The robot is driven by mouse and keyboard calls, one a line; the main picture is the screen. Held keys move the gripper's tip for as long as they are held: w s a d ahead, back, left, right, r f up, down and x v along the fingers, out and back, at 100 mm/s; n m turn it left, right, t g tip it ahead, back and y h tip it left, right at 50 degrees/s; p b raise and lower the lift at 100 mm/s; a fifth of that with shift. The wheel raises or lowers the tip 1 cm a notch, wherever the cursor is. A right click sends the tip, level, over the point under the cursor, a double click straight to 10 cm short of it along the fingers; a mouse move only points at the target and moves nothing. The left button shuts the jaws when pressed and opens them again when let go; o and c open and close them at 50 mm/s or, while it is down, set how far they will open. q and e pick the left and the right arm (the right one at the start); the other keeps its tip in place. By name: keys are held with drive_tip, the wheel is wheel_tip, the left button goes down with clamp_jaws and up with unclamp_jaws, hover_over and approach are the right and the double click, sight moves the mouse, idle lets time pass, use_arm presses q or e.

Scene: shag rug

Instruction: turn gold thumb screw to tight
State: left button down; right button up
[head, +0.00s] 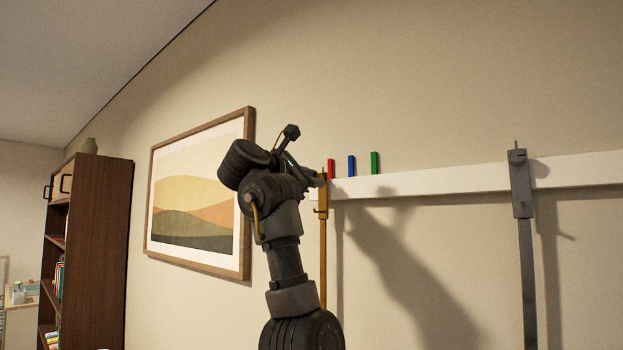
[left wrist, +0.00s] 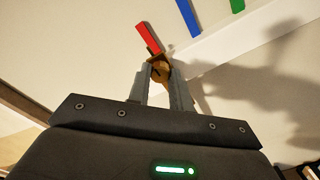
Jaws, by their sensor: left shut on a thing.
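The gold thumb screw (left wrist: 160,70) shows in the left wrist view between the tips of my left gripper (left wrist: 158,78), which is shut on it. In the head view my left gripper (head: 313,180) reaches the gold fixture (head: 322,201) at the left end of the white rail from the left. A gold rod hangs down from this fixture. The screw itself is mostly hidden there by my gripper and wrist. A red marker (head: 331,169), a blue marker (head: 351,166) and a green marker (head: 375,163) stand in a row above the rail. My right gripper is out of view.
The white rail (head: 440,180) runs along the wall to the right. A grey fixture (head: 520,185) with a hanging grey rod is on it. A framed picture (head: 200,200) hangs left of my arm, and a dark bookcase (head: 100,240) stands farther left.

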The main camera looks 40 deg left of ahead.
use_arm(q)
drive_tip(key=m+b, duration=1)
drive_tip(key=m, duration=0.7)
drive_tip(key=shift+d+f+m, duration=0.1)
drive_tip(key=shift+m, duration=0.2)
drive_tip(key=shift+w, duration=0.1)
idle(0.6)
drive_tip(key=c, duration=1.6)
unclamp_jaws()
drive_tip(key=o, duration=0.3)
drive_tip(key=shift+o, duration=0.2)
drive_tip(key=shift+b, duration=0.3)
